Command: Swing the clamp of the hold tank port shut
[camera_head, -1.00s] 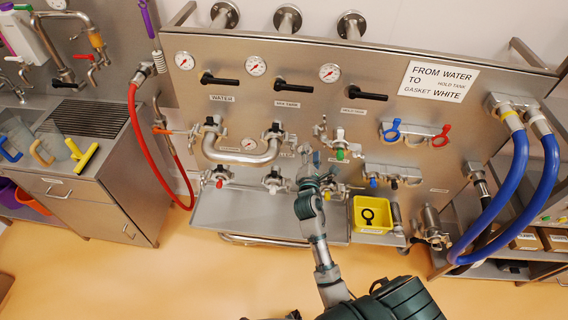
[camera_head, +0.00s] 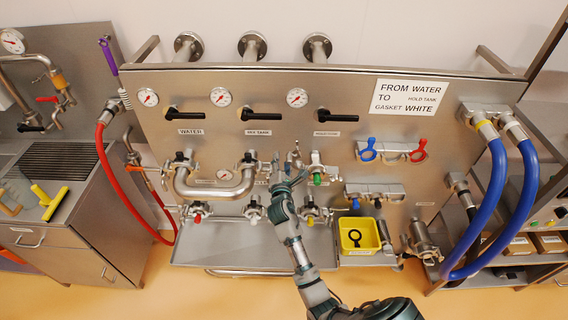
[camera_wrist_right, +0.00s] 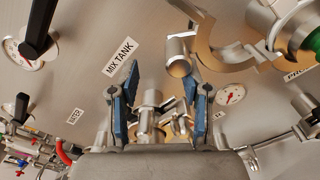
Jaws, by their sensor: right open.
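The hold tank port (camera_head: 317,168) is on the steel panel below the third black lever, with a green part on it. It also shows at the upper right of the wrist view, near its green part (camera_wrist_right: 311,42). The port's clamp (camera_wrist_right: 222,52) appears swung open as a curved steel jaw, with a steel cylinder (camera_wrist_right: 180,52) beside it. My right gripper (camera_head: 288,172) is left of this port in the head view. In the wrist view its blue fingers (camera_wrist_right: 162,95) are apart and empty, below the clamp. My left gripper is not in view.
A steel U-bend pipe (camera_head: 215,190) joins the two ports at left, close to my right gripper. A steel tray (camera_head: 230,250) and a yellow bin (camera_head: 358,235) are below. Blue hoses (camera_head: 492,205) hang at the right. Black levers (camera_head: 262,116) stick out above.

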